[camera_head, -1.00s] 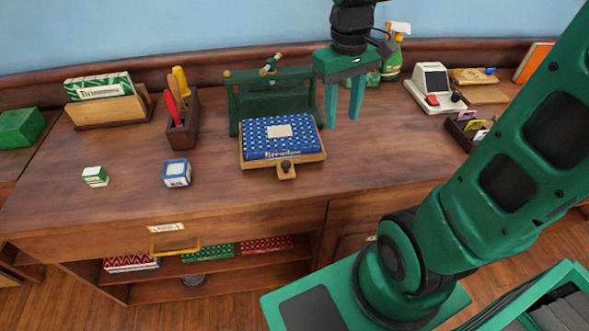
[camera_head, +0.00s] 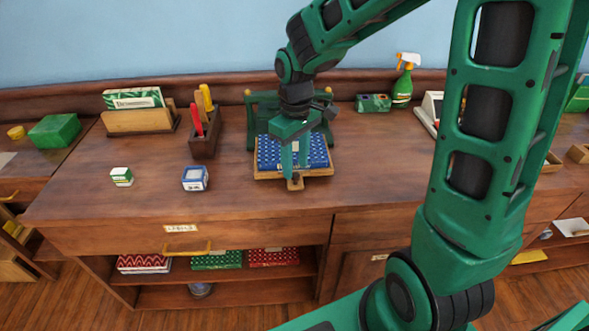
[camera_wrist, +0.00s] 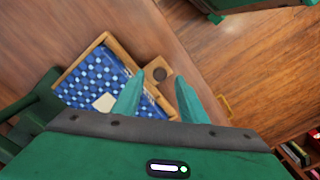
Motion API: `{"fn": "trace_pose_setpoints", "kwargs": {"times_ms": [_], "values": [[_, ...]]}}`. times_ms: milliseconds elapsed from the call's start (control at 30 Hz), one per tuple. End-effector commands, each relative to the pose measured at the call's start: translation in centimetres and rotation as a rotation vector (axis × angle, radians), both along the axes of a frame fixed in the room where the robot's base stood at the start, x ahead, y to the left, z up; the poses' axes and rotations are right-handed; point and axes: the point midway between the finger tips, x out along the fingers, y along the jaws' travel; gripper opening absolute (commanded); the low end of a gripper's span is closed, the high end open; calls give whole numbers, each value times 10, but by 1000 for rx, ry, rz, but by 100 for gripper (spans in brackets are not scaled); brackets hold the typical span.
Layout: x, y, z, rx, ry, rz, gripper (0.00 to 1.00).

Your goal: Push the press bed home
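The press (camera_head: 262,104) is a green frame with brass knobs, standing near the back of the wood counter. Its bed is a wooden tray (camera_head: 322,173) sticking out of the front, with a blue patterned book (camera_head: 318,150) on it. A front tab with a dark knob (camera_head: 295,182) shows in both views; the knob also shows in the wrist view (camera_wrist: 159,74). My gripper (camera_head: 295,170) points down over the bed's front part. In the wrist view its two fingers are apart, with the knob seen between their tips. I cannot tell whether they touch anything.
A tool block (camera_head: 203,145) and card holder (camera_head: 140,121) stand left of the press. A spray bottle (camera_head: 403,85) stands at the back right. The counter just left of the bed is clear.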

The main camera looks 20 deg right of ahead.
Motion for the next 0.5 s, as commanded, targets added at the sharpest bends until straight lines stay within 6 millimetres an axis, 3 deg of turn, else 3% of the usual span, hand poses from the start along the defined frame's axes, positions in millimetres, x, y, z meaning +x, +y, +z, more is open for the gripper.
{"fn": "trace_pose_setpoints", "kwargs": {"times_ms": [200, 500], "values": [[0, 0, -22, 0, 1, -1, 38], [0, 0, -26, 0, -1, -1, 38]]}}
